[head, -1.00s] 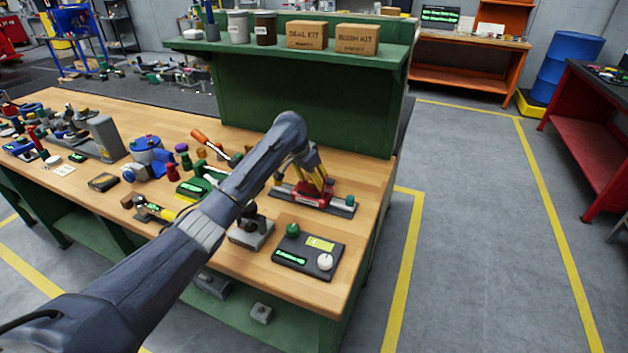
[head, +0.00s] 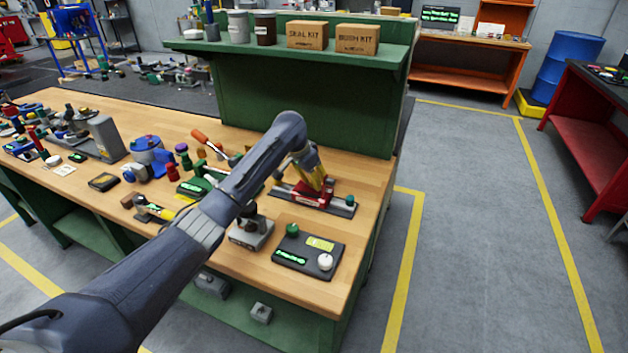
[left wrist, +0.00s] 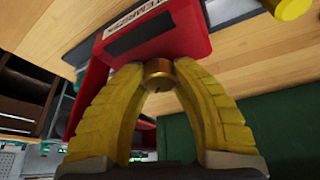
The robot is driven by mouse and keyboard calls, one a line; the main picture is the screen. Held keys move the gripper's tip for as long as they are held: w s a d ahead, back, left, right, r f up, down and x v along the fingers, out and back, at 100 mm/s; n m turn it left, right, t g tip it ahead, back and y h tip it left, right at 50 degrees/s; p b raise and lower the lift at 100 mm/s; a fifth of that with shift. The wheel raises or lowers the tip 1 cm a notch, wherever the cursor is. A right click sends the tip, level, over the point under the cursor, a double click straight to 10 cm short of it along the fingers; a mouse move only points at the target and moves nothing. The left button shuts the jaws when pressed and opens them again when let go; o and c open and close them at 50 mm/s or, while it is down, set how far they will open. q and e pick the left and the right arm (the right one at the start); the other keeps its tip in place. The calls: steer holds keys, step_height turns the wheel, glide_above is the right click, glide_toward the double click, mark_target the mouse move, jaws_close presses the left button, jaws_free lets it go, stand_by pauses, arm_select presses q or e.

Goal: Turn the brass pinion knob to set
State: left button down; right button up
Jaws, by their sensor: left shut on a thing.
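The brass pinion knob (left wrist: 158,74) sticks out of a red housing (left wrist: 155,28) in the left wrist view. My left gripper (left wrist: 159,72) has its yellow fingers shut on the knob, one on each side. In the head view my left arm reaches across the bench, and the left gripper (head: 316,176) points down at the red housing (head: 313,194), which sits on a grey base plate. The knob is hidden in the head view. My right gripper is not in view.
A black control box (head: 309,254) with a green knob and a white knob stands at the bench's near right corner. A grey block (head: 251,233) stands beside it. Several tools and fixtures crowd the bench's left. A green shelf (head: 300,50) rises behind.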

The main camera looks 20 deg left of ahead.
arm_select(q)
steer(key=m+g+h, duration=0.1)
steer(key=m, duration=0.3)
steer(key=shift+m+g+h, duration=0.6)
steer(key=shift+m+g, duration=0.1)
steer(key=shift+m, duration=1.6)
steer(key=shift+d, duration=0.1)
steer(key=c, duration=0.9)
jaws_free()
steer(key=shift+c, duration=0.2)
steer(key=v, duration=1.2)
steer(key=shift+w, duration=0.1)
